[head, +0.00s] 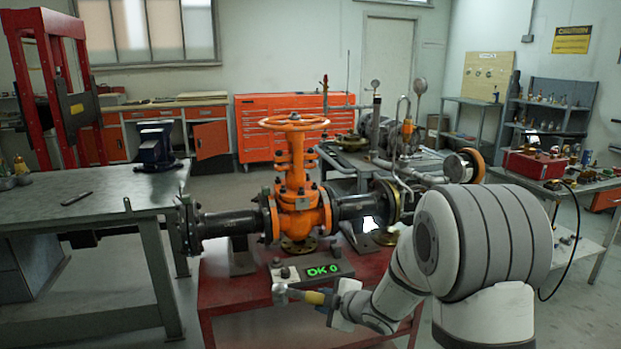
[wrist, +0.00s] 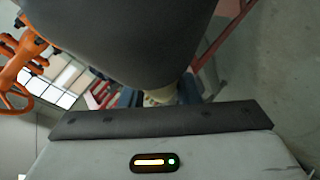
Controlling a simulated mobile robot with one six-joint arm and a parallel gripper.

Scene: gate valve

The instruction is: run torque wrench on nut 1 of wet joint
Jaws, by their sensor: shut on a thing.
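My gripper (head: 335,303) is low in front of the red bench in the head view. It is shut on a tool with a yellow grip (head: 314,298) and a grey head (head: 281,292), seemingly the torque wrench. The tool points left, below the display box, apart from the valve's flanges. The orange gate valve (head: 298,190) stands upright between two dark pipe spools. Bolted flanges show at its left side (head: 268,216) and right side (head: 331,208). Which joint is wet and which nut is 1 cannot be told. In the wrist view a large dark shape hides most of the tool area.
A grey workbench (head: 90,205) with a blue vise (head: 156,148) stands left. A cart with pipework (head: 400,140) stands behind right. My arm covers the bench's right front.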

